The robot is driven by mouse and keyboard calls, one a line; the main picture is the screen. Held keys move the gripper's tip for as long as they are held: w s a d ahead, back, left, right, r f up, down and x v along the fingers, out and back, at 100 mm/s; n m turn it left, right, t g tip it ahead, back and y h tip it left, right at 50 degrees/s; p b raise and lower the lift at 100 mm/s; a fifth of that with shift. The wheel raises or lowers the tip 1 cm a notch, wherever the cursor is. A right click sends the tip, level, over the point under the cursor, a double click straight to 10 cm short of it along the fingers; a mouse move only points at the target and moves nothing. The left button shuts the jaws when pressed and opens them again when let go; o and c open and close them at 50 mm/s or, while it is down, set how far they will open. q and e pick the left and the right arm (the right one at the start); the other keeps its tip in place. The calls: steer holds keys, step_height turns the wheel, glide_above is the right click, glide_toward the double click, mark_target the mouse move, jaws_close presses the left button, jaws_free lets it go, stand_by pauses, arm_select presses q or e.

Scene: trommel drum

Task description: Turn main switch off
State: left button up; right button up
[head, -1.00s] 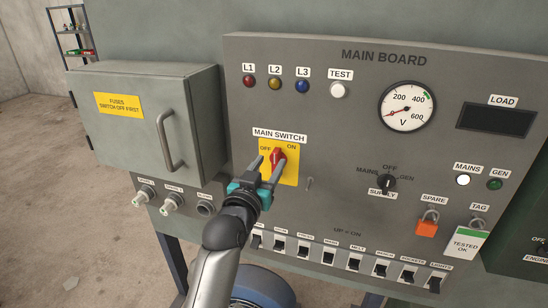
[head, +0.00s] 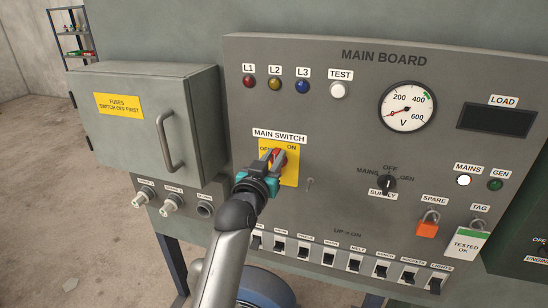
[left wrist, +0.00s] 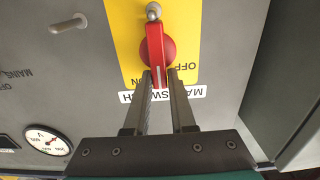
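The main switch is a red handle on a yellow plate (head: 292,176) marked OFF at left and ON at upper right, below the MAIN SWITCH label (head: 280,135). My left gripper (head: 272,158) is at the handle and largely covers it in the head view. In the left wrist view the red handle (left wrist: 156,50) sits between the fingertips (left wrist: 161,76), which look closed on it. My right gripper is not in view.
A fuse cabinet (head: 148,115) with a bar handle stands out left of the board. A small metal peg (head: 310,184) sticks out right of the switch plate. A row of breakers (head: 330,255) runs below. The supply selector (head: 387,183) is farther right.

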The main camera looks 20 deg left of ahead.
arm_select(q)
jaws_close()
stand_by(0.3)
steer(key=a+f+n+p, duration=0.1)
steer(key=n+p, duration=0.1)
steer(key=n, duration=0.4)
steer(key=a+n+p, duration=0.1)
steer(key=n, duration=0.5)
steer(key=f+n+p, duration=0.1)
steer(key=n+p, duration=0.1)
steer(key=n, duration=0.4)
steer(key=shift+a+f+p, duration=0.3)
steer(key=shift+a, duration=0.1)
stand_by(0.4)
